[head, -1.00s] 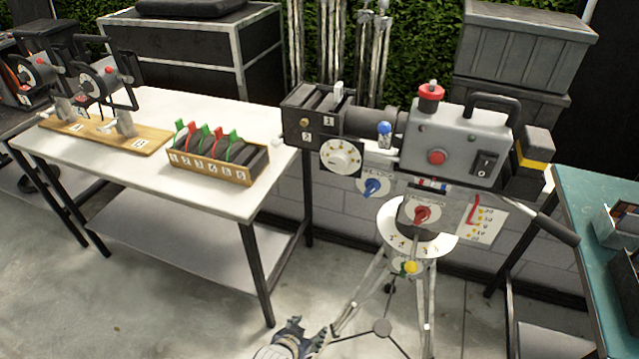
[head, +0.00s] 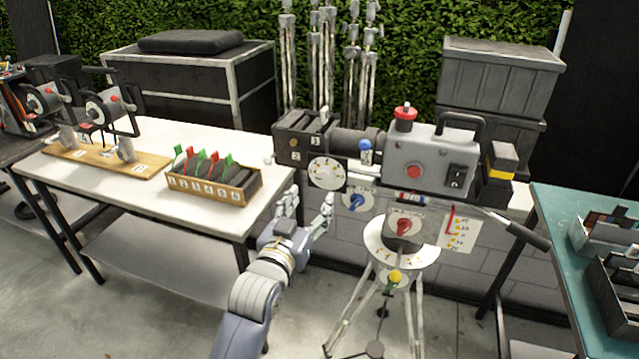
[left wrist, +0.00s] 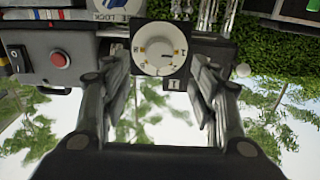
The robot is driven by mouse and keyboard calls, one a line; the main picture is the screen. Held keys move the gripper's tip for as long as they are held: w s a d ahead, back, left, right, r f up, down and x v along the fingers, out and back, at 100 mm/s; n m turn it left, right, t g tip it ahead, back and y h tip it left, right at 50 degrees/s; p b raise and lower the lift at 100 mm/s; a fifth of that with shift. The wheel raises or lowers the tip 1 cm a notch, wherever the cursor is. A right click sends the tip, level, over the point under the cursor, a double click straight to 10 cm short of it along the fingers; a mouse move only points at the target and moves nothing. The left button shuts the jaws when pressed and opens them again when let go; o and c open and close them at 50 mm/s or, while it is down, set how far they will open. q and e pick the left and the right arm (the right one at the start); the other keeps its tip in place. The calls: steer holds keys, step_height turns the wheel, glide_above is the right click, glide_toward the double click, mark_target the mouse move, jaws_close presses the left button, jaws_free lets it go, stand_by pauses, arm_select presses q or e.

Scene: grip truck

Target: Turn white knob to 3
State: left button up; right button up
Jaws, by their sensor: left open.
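The white knob (head: 325,173) is a round dial on a dark square plate at the lower front of the camera rig (head: 330,142). In the left wrist view the white knob (left wrist: 159,50) shows straight ahead, between and beyond the fingers, with small marks around its face that I cannot read surely. My left gripper (head: 306,206) is open and empty, just below and in front of the knob, apart from it. Its two fingers frame the gap in the left wrist view (left wrist: 160,92). My right gripper is not in view.
A grey box with a red button (head: 413,171) is at the right. A tripod (head: 412,255) stands below.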

mark_target(323, 181)
arm_select(q)
steer(key=shift+p+x, duration=0.7)
steer(key=shift+x, duration=3.2)
steer(key=shift+d, duration=0.1)
steer(key=c, duration=1.1)
